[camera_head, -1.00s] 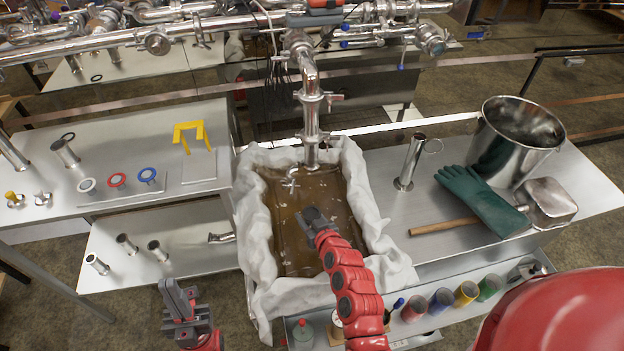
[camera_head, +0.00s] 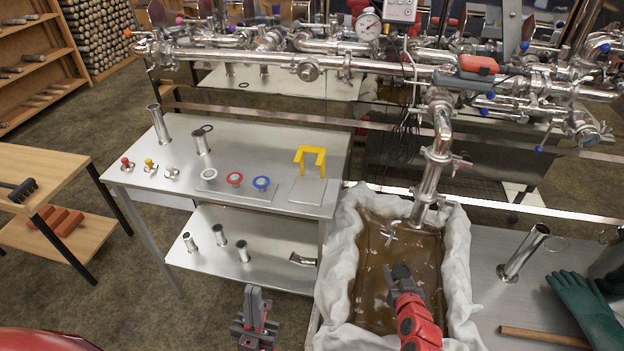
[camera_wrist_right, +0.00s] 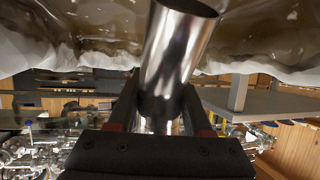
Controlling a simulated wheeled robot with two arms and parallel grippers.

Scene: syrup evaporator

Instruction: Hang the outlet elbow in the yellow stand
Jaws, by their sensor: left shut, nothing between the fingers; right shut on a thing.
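The yellow stand (camera_head: 311,155), an open-fronted bracket on a pale plate, stands empty at the right end of the left bench. My right gripper (camera_head: 402,272) is over the brown liquid in the cloth-lined tub. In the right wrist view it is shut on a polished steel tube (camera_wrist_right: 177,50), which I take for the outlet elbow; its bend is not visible. The head view hides the tube behind the gripper. My left gripper (camera_head: 256,310) is shut and empty, in front of the bench's lower shelf, left of the tub.
Upright steel tubes (camera_head: 160,124) stand further left. A bent pipe piece (camera_head: 302,259) lies on the lower shelf. The vertical pipe (camera_head: 433,170) comes down into the tub (camera_head: 335,260), right of the stand.

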